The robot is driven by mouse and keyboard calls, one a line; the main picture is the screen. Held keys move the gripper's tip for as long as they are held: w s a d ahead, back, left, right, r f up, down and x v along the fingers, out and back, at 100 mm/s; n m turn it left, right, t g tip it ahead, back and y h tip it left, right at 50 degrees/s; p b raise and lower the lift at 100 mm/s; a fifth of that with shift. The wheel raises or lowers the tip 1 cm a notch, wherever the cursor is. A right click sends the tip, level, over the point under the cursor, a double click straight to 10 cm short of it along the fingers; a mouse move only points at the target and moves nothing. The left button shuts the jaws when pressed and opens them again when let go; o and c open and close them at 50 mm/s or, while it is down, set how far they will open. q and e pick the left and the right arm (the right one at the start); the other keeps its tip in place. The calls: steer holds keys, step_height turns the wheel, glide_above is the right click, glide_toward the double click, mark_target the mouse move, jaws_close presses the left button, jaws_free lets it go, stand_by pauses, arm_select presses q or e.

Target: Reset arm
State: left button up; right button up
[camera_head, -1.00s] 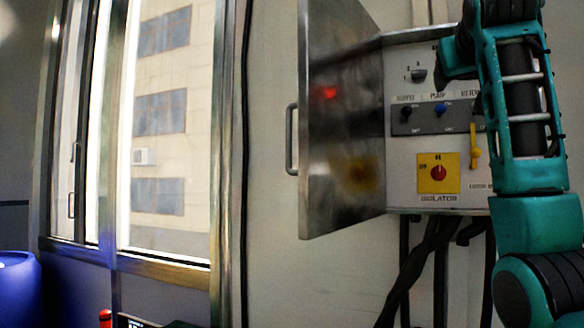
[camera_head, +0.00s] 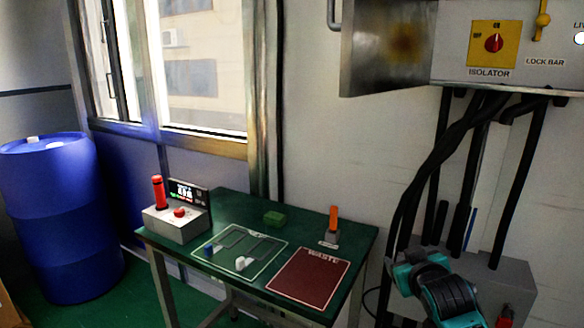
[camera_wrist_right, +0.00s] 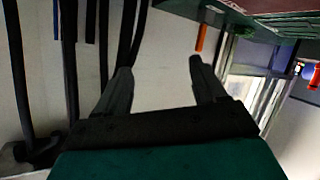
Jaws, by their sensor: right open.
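My right arm (camera_head: 440,290) shows low at the right in the head view, in front of the wall cables and below the isolator cabinet. In the right wrist view my right gripper (camera_wrist_right: 160,68) is open, with its two dark fingers spread apart and nothing between them. Pale wall shows behind the fingers. My left gripper is in neither view. The isolator cabinet (camera_head: 540,75) is cut off at the top right, with its metal door (camera_head: 385,45) standing open to the left.
A blue barrel (camera_head: 55,215) stands left. Thick black cables (camera_head: 440,150) hang down the wall.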

steer(key=s+a+f+g+y, duration=0.2)
steer(key=s+a+f, duration=0.2)
steer(key=s+f, duration=1.15)
steer(key=s+a+f, duration=0.1)
steer(key=s+f, duration=0.2)
steer(key=s, duration=0.4)
steer(key=s+a+f+g+y, duration=0.1)
steer(key=s+f, duration=0.2)
steer(key=s, duration=0.4)
steer(key=shift+s+a+f, duration=0.2)
steer(key=shift+a+f, duration=0.05)
steer(key=shift+f, duration=0.05)
stand_by(0.6)
stand_by(0.4)
